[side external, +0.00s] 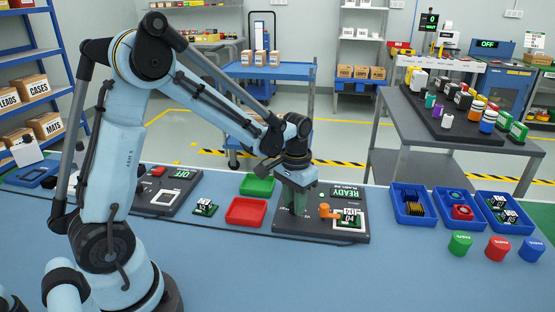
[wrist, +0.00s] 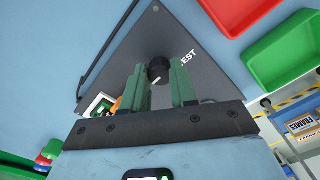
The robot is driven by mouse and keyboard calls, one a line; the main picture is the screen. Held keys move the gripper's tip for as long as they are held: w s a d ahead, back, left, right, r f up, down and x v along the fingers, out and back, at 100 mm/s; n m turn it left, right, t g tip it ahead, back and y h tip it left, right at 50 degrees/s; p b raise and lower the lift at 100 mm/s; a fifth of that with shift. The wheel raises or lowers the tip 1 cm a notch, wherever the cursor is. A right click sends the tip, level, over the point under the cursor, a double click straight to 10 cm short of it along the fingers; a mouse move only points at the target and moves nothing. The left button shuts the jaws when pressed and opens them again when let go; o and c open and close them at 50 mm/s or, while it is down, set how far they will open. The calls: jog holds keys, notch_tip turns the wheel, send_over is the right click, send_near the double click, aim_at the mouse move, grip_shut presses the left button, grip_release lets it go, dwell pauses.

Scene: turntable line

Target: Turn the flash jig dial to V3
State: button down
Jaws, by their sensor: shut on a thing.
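The flash jig (side external: 335,233) is a dark grey panel on the blue bench, with a lit green display (side external: 347,191) that appears to read READY, an orange clamp (side external: 329,211) and a board (side external: 348,219) in a white frame. Its dial (wrist: 158,70) is a round black knob with a pale pointer mark in the wrist view. My gripper (wrist: 160,84) has its green fingers on both sides of the knob, shut on it. In the side external view my gripper (side external: 297,204) points down at the jig's left part and hides the dial. I cannot read the dial's position labels; letters "EST" show beside the knob.
A red tray (side external: 247,212) and a green tray (side external: 257,186) lie left of the jig. A second dark panel (side external: 165,205) and a loose board (side external: 205,208) are further left. Blue bins (side external: 413,220) and coloured caps (side external: 460,243) stand to the right. The front bench is clear.

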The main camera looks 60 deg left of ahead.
aim_at(293, 207)
jog(key=c, duration=0.9)
grip_release()
notch_tip(293, 207, up, 12)
jog(key=shift+r, duration=0.1)
jog(key=shift+s+d+f+m+t, duration=0.3)
jog(key=shift+s+d+t, duration=0.8)
jog(key=shift+s, duration=0.6)
jog(key=shift+s+d+f+m+t, duration=0.3)
jog(key=shift+s+d+t, duration=0.45)
jog(key=shift+s+t, duration=0.75)
jog(key=shift+s+d+f+m+t, duration=0.25)
jog(key=shift+s+d+t, duration=0.75)
jog(key=shift+s, duration=0.85)
